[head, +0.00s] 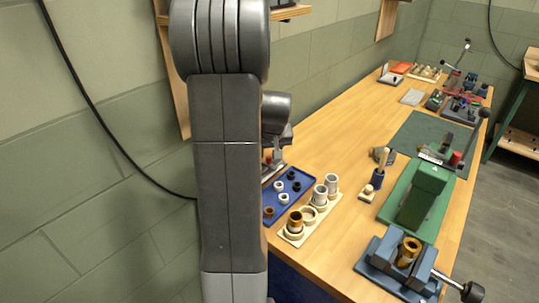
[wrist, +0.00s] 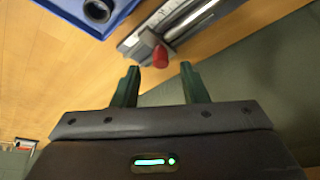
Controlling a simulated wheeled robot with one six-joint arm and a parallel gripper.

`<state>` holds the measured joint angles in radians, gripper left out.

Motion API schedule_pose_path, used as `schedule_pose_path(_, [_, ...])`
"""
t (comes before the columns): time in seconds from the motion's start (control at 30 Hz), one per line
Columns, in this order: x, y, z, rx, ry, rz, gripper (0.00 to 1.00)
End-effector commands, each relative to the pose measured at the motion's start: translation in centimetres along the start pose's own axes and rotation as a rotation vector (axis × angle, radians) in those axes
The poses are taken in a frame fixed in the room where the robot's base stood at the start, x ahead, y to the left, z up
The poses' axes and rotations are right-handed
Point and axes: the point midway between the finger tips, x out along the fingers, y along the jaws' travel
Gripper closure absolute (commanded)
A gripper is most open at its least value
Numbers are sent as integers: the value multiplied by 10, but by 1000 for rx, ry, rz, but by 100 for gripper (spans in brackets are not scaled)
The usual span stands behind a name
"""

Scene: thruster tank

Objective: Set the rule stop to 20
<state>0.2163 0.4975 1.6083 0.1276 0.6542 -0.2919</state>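The steel rule (wrist: 190,18) lies on the bench at the top of the wrist view, and its scale is too small to read. A grey stop block (wrist: 145,45) with a red knob (wrist: 160,56) sits on it. My gripper (wrist: 160,68) is open and empty, its two dark green fingers apart. In the picture the red knob shows between and just beyond the fingertips; I cannot tell the height gap. In the head view part of the rule (head: 272,172) shows beside the blue tray, and my arm hides most of that area.
A blue tray (wrist: 68,8) with rings lies close to the rule; it also shows in the head view (head: 270,222). A cream holder (head: 320,222) with cylinders stands beside it. A green press (head: 425,190) and a blue vise (head: 375,265) stand right. The wall is at left.

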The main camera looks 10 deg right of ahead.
Motion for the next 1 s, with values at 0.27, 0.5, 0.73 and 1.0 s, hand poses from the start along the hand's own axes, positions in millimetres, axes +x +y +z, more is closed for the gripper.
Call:
schedule_pose_path(0.27, [26,0,0,1,-1,-1,61])
schedule_pose_path(0.5, [29,0,0,1,0,0,61])
schedule_pose_path(0.73, [28,0,0,1,0,0,88])
schedule_pose_path(1.0, [29,1,-1,1,0,0,100])
